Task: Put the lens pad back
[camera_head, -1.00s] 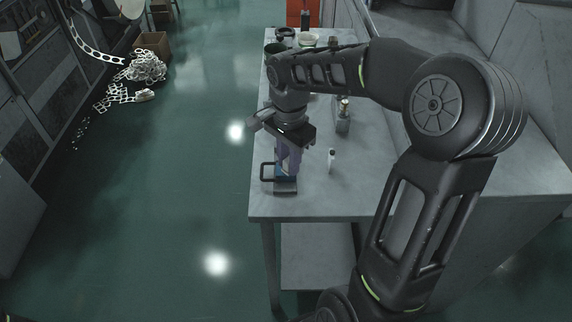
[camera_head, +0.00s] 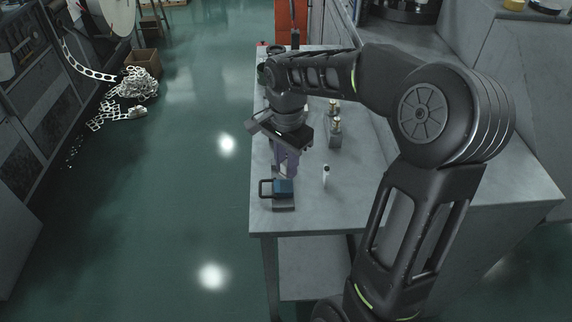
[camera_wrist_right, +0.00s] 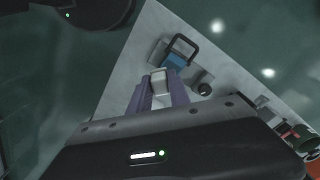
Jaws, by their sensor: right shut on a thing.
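My right gripper (camera_head: 286,172), with purple fingers, hangs over the left side of the grey table. In the right wrist view, the gripper (camera_wrist_right: 162,92) is shut on a small pale block (camera_wrist_right: 160,82), which I take to be the lens pad. The fingers hide most of it in the head view. Just past the fingertips, a blue block (camera_head: 284,187) with a black loop handle (camera_head: 265,188) is on a grey base (camera_head: 284,207); the blue block also shows in the right wrist view (camera_wrist_right: 176,61). My left gripper is not in view.
A small white bottle (camera_head: 326,176) stands on the table (camera_head: 310,218) right of the blue block. A metal piece with a brass-coloured top (camera_head: 335,132) stands farther back. The table's left edge is close to the blue block; the front part is clear.

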